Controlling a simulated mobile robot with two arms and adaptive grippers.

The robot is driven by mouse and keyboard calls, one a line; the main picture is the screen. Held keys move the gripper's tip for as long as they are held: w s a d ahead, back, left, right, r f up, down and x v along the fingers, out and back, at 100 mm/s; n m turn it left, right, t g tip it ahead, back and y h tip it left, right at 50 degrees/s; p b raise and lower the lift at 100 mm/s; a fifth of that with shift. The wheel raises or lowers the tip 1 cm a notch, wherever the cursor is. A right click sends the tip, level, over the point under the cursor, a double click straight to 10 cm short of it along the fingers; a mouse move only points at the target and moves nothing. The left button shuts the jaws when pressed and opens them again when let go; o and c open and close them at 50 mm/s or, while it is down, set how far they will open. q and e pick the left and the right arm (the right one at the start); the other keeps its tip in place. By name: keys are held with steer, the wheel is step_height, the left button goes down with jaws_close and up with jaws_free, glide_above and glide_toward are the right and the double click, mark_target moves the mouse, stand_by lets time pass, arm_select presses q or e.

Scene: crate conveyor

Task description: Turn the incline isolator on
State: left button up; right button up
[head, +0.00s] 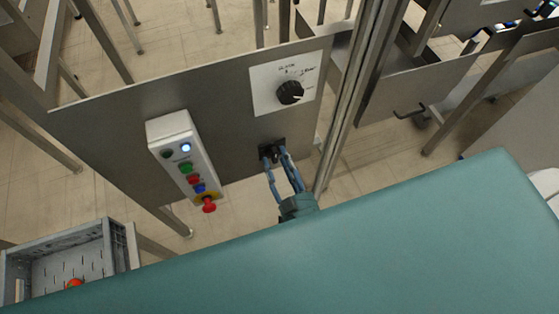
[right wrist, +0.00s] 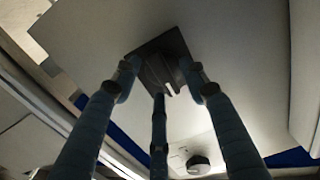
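A black square switch (head: 272,149), which looks like the incline isolator, sits low on the grey metal panel. It also shows in the right wrist view (right wrist: 172,50), with a narrow dark handle and a small white mark. My right gripper (head: 275,154) is at this switch, its blue fingers pointing at it. In the right wrist view the fingers (right wrist: 158,76) are spread, with the handle between them; contact cannot be told. The handle's setting is partly hidden by the fingers. My left gripper is not in view.
A white plate (head: 262,96) with a black dial is above the switch. A white button box (head: 180,138) with a lit lamp and a red emergency stop is to the left. A grey crate (head: 112,248) holds a red object at the lower left. A metal post stands right of my gripper.

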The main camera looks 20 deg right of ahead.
steer(key=s, duration=1.2)
steer(key=shift+d, duration=0.2)
stand_by(0.4)
steer(key=s+f+n+g+y, duration=0.1)
steer(key=s+f+g, duration=0.25)
steer(key=f, duration=0.85)
steer(key=s+f+n+g+y, duration=0.1)
steer(key=s+f+g, duration=0.3)
steer(key=f, duration=0.7)
steer(key=s+d+f+g+h, duration=0.1)
steer(key=s+d+f+g, duration=0.3)
steer(key=s+f, duration=0.3)
steer(key=s+d+f+g+h, duration=0.1)
steer(key=s+d+f+g, duration=0.4)
steer(key=s, duration=0.5)
step_height(320, 180, down, 3)
steer(key=shift+s+d+r+h, duration=0.1)
steer(key=shift+s+d+h, duration=0.1)
steer(key=shift+s+h, duration=0.1)
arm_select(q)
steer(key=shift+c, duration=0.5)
arm_select(e)
steer(key=shift+g, duration=0.25)
